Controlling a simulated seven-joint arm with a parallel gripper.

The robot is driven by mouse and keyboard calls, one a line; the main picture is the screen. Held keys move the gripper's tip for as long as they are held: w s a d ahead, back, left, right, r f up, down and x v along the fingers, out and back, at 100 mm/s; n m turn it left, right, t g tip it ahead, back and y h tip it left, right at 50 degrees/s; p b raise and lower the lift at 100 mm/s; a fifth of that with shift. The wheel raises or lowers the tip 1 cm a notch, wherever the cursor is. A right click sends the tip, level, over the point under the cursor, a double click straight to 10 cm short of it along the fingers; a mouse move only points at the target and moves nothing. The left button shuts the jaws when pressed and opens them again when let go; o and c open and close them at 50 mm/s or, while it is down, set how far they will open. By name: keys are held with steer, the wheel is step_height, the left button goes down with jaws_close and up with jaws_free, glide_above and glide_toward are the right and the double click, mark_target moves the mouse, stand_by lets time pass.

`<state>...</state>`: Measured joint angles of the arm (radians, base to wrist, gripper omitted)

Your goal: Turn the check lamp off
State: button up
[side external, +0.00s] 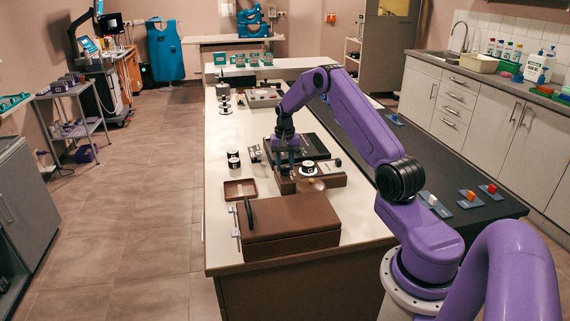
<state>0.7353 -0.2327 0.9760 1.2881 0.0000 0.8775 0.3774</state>
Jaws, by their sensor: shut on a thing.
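My purple arm reaches over the long white-topped bench, and my gripper (286,163) points down at a dark flat device (313,146) in the middle of it. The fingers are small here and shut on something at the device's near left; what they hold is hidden. I cannot pick out the check lamp with certainty, nor whether it is lit. Several small switch-like blocks on grey plates stand on the dark strip at the right: a white one (432,199), an orange one (467,195) and a red one (491,188). My gripper is well away from them.
A brown lidded box (290,222) stands near the bench's front. A brown tray (240,189), black-and-white jars (234,158) and a brown block (325,179) with a round white piece lie close to my gripper. The bench's left strip is mostly clear.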

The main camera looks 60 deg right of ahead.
mark_target(283, 167)
steer(key=n, duration=0.6)
steer(key=shift+a, duration=0.1)
steer(key=n, duration=0.6)
steer(key=shift+w+a+n, duration=0.1)
steer(key=shift+a+n, duration=0.05)
steer(key=shift+n, duration=0.25)
steer(key=o, duration=1)
steer(key=shift+o, duration=0.2)
steer(key=shift+r, duration=0.1)
step_height(283, 167, up, 17)
steer(key=shift+r, duration=0.15)
